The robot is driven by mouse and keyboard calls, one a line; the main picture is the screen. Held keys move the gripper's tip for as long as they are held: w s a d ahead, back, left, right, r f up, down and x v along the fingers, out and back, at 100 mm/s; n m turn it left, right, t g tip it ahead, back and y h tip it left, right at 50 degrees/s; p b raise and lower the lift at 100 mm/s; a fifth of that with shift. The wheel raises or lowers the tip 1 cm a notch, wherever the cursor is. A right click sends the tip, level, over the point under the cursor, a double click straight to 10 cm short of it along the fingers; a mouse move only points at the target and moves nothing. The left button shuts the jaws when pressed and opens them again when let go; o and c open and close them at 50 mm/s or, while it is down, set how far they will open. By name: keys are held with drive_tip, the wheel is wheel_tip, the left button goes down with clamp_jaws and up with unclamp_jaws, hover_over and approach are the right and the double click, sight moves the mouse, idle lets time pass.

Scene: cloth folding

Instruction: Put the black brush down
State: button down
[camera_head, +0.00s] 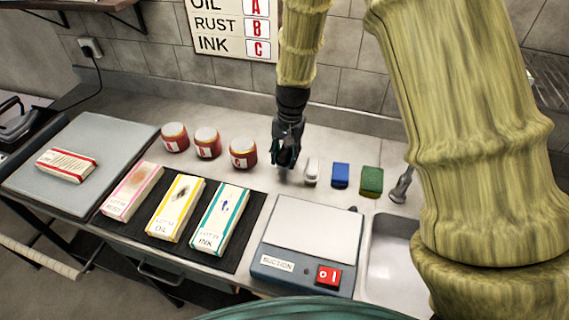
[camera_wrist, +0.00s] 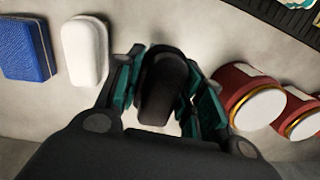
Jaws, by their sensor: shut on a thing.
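My gripper (camera_head: 287,150) points down at the back of the counter, between the red jars and the white block. In the wrist view my gripper (camera_wrist: 165,95) has its teal-padded fingers on both sides of the black brush (camera_wrist: 162,82), shut on it. The brush is a dark, rounded, elongated piece. In the head view the brush is mostly hidden by the dark fingers. It is close to the counter, but I cannot tell whether it touches the surface.
Jars (camera_head: 243,153) stand left of my gripper. A white block (camera_head: 311,171), blue sponge (camera_head: 340,175) and green sponge (camera_head: 371,181) sit to the right. In front are a black mat (camera_head: 250,220) with folded cloths (camera_head: 222,218), a suction box (camera_head: 308,232) and a sink (camera_head: 390,255).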

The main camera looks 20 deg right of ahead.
sight(285, 172)
drive_tip(key=shift+f+p, duration=0.5)
drive_tip(key=shift+f, duration=1.55)
drive_tip(key=shift+f, duration=0.25)
drive_tip(key=c, duration=1.1)
unclamp_jaws()
drive_tip(key=shift+s, duration=0.1)
drive_tip(key=shift+c, duration=0.2)
drive_tip(key=shift+o, duration=1.2)
drive_tip(key=shift+f, duration=0.15)
drive_tip(key=shift+r, duration=0.2)
drive_tip(key=shift+d+r+b, duration=0.2)
drive_tip(key=shift+r+b, duration=0.3)
drive_tip(key=shift+r, duration=1.55)
drive_tip(key=shift+d+r+b, duration=0.15)
drive_tip(key=shift+r+b, duration=0.3)
drive_tip(key=shift+r, duration=1.65)
drive_tip(key=shift+d+r+b, duration=0.2)
drive_tip(key=shift+r+b, duration=0.3)
drive_tip(key=shift+r, duration=1.55)
drive_tip(key=shift+r, duration=0.1)
